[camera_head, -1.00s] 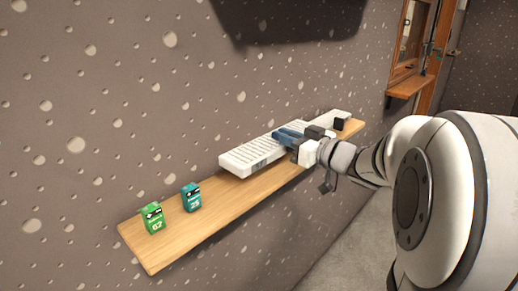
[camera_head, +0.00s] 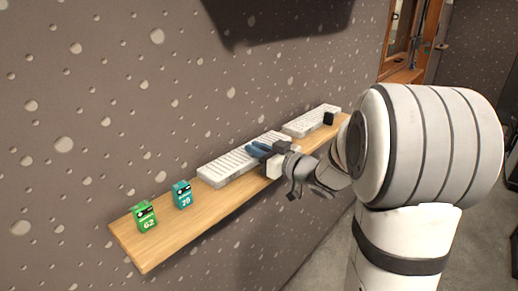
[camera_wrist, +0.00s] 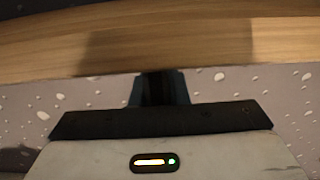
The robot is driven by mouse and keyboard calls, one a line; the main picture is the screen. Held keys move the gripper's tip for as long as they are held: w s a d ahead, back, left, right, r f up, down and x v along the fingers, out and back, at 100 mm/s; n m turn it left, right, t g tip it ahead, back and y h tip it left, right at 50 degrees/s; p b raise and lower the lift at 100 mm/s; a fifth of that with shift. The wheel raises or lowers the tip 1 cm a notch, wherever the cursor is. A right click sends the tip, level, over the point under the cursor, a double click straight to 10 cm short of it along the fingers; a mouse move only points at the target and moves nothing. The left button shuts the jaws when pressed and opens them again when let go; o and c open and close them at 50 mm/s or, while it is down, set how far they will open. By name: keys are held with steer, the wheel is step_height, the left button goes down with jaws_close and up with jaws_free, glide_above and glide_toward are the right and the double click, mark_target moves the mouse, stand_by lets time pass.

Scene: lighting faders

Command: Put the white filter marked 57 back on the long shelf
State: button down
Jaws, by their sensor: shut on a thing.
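My gripper (camera_head: 254,148) is over the long wooden shelf (camera_head: 176,229), at the right part of the nearer white slotted panel (camera_head: 228,168). Its blue fingers are close together and also show in the wrist view (camera_wrist: 158,88), with a dark thing between them. I cannot make out what the held thing is. No white filter and no mark 57 can be read in either view; the gripper hides part of the shelf. In the wrist view the shelf's plain wood (camera_wrist: 200,42) lies beyond the fingertips, with a broad shadow on it.
A green box marked 62 (camera_head: 145,217) and a teal box (camera_head: 182,195) stand at the shelf's near left end. A second white slotted panel (camera_head: 308,121) and a small black block (camera_head: 328,119) are toward the far end. A speckled wall runs behind.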

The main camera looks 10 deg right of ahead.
steer(key=c, duration=1.9)
jaws_free()
steer(key=shift+f, duration=0.15)
steer(key=o, duration=0.5)
